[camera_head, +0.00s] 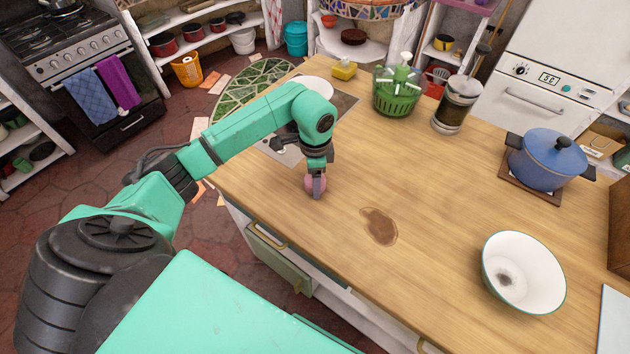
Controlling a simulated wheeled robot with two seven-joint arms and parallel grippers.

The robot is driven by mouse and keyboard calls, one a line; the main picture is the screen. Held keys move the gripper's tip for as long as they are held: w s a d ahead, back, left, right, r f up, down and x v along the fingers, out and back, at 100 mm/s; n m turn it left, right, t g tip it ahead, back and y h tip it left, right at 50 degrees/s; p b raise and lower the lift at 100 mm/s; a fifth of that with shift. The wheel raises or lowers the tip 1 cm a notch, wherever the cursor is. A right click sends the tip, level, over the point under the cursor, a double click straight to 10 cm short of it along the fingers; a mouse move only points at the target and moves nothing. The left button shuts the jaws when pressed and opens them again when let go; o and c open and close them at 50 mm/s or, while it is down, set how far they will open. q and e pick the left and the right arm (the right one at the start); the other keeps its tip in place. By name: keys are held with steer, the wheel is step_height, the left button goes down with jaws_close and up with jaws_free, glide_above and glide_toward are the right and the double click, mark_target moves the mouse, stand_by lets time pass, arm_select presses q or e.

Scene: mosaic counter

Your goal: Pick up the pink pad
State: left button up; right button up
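The pink pad (309,183) is a small rounded pink thing at the left front edge of the wooden counter (430,190). My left gripper (317,188) points down right at the pad, with a grey finger in front of it. Pink shows on both sides of that finger. The other finger is hidden, so I cannot tell if the gripper is closed on the pad or if the pad is off the counter. My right gripper is not in view.
A brown spill (379,226) lies right of my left gripper. A white bowl (524,272) with a dark stain and a blue pot (551,158) stand on the right. A green basket (397,92), a glass jar (457,104) and a yellow sponge (344,69) are at the back.

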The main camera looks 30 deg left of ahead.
arm_select(q)
steer(key=c, duration=0.6)
step_height(320, 180, up, 7)
steer(key=shift+w+r+b, duration=0.1)
steer(key=shift+r+b, duration=0.1)
steer(key=shift+b, duration=0.9)
step_height(320, 180, up, 13)
steer(key=shift+f+p, duration=0.15)
steer(key=shift+p, duration=1.1)
